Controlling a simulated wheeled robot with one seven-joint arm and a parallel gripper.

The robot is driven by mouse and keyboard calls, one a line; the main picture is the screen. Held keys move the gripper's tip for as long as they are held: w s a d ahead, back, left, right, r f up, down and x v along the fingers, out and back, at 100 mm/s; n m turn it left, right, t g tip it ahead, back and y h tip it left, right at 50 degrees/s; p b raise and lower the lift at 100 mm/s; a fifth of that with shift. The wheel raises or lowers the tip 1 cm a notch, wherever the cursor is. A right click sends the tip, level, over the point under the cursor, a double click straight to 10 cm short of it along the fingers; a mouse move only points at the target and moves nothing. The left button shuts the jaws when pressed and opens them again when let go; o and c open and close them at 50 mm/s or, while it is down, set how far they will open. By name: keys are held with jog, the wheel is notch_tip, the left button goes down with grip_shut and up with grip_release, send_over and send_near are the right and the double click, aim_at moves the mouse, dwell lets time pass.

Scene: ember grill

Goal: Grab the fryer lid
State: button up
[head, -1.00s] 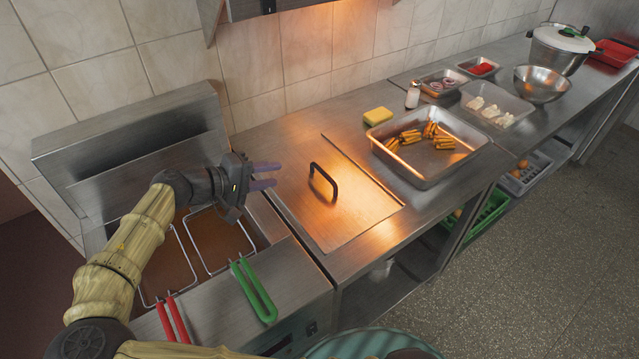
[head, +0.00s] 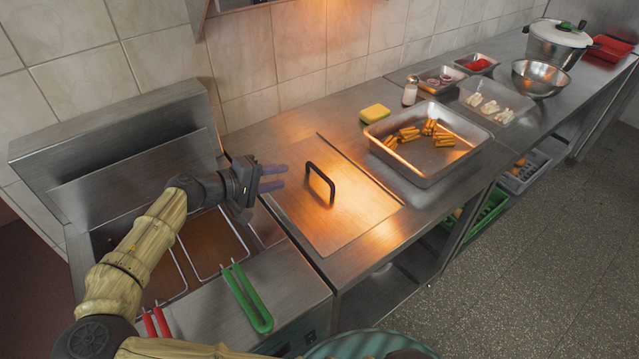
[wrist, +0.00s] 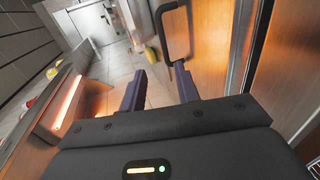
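The fryer lid (head: 350,217) is a flat steel plate lying on the counter, right of the fryer. In the wrist view the handle (wrist: 172,32) shows at the top, just beyond my right finger. My gripper (head: 273,178) is left of the handle, with its fingers pointing right toward it. The two purple fingers are apart in the wrist view (wrist: 158,88), with nothing between them. A small gap shows between the fingertips and the handle in the head view.
The fryer (head: 110,160) with a green-handled basket (head: 247,298) and a red-handled basket (head: 157,324) lies under my arm. A steel tray (head: 428,142) of fried sticks stands right of the lid. A yellow sponge (head: 375,114) lies behind it.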

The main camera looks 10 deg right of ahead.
aim_at(318, 173)
jog(key=x, duration=0.8)
jog(key=shift+d+p, duration=0.2)
jog(key=shift+p, duration=0.15)
jog(key=shift+w, duration=0.1)
jog(key=shift+s+f+p+x, duration=0.1)
jog(key=shift+f+p+x, duration=0.15)
jog(key=shift+x, duration=1.05)
jog(key=shift+s+f+p+x, duration=0.15)
jog(key=shift+p+x, duration=0.1)
jog(key=shift+x, duration=1.05)
jog(key=shift+a, duration=0.1)
grip_shut()
